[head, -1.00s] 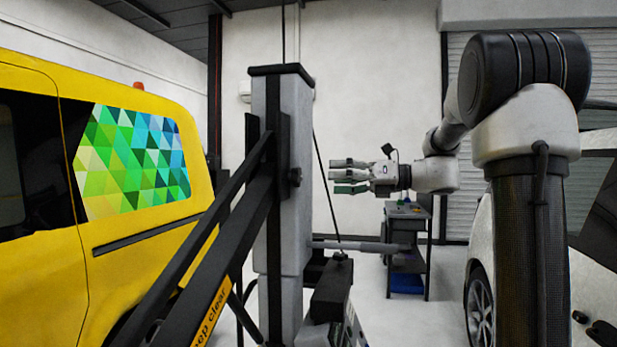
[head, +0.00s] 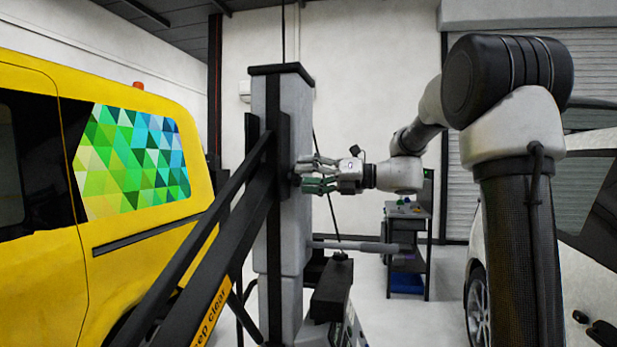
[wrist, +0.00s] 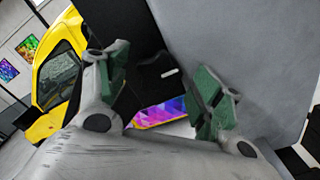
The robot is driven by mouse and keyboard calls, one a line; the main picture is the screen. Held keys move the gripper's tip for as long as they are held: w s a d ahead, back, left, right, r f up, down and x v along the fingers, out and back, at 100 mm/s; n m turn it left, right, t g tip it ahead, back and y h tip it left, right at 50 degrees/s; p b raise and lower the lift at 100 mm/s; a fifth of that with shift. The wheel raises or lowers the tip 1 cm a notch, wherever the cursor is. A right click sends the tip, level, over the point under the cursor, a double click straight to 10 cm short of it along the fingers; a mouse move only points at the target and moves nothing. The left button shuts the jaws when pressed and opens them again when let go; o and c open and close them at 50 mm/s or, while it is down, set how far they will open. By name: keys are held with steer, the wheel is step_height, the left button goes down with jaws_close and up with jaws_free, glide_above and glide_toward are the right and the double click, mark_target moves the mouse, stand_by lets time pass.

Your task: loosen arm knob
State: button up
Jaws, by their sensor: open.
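The post (head: 293,230) is a tall grey column with black strips, standing in the middle of the head view. The arm knob (head: 294,180) is small and black on the post's right side, mostly hidden behind my fingertips. My gripper (head: 304,172) is level with it, pointing left, its green-padded fingers spread with their tips at the post. In the wrist view my gripper (wrist: 157,72) is open. A dark part with a short white mark (wrist: 168,73), seemingly the knob, lies between the fingers. I cannot tell whether the pads touch it.
Slanted black arms (head: 215,235) run from the post down to the left. A yellow van (head: 135,260) with a patterned window film stands left. A tool cart (head: 408,240) is behind, and a white car (head: 590,240) stands right. A grey horizontal bar (head: 355,246) sits below my gripper.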

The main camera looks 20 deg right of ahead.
steer(key=c, duration=1)
steer(key=n, duration=0.4)
steer(key=shift+n, duration=0.4)
steer(key=n, duration=0.5)
steer(key=shift+s, duration=0.1)
steer(key=n, duration=0.4)
steer(key=shift+a, duration=0.1)
steer(key=n, duration=0.3)
steer(key=shift+s+f+n, duration=0.1)
steer(key=shift+n, duration=0.2)
steer(key=n, duration=0.6)
steer(key=shift+f, duration=0.15)
steer(key=shift+n, duration=0.4)
